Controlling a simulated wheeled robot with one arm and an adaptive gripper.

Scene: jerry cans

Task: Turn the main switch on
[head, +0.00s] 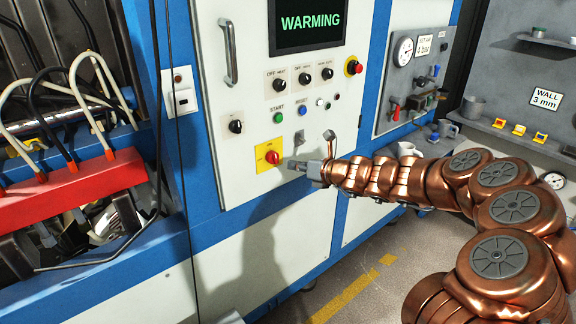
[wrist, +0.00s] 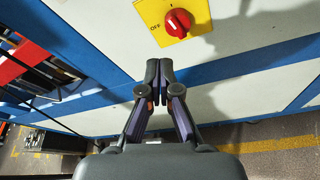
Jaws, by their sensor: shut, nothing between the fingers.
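The main switch (head: 272,157) is a red rotary knob on a yellow plate (head: 262,162), low on the white cabinet door. In the wrist view the red knob (wrist: 178,22) sits on its yellow plate (wrist: 160,36), with "OFF" readable on the left and a mark above. The knob looks tilted, and its exact position is hard to tell. My gripper (head: 292,165) is shut and empty, just right of the knob in the head view. In the wrist view my fingertips (wrist: 159,64) are together below the plate, apart from the knob.
Above the switch are a green start button (head: 278,117), a blue button (head: 302,109) and several black selector knobs. A door handle (head: 229,52) stands out at upper left. A gauge panel (head: 412,65) is at right. Red machinery with hoses (head: 65,190) is at left.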

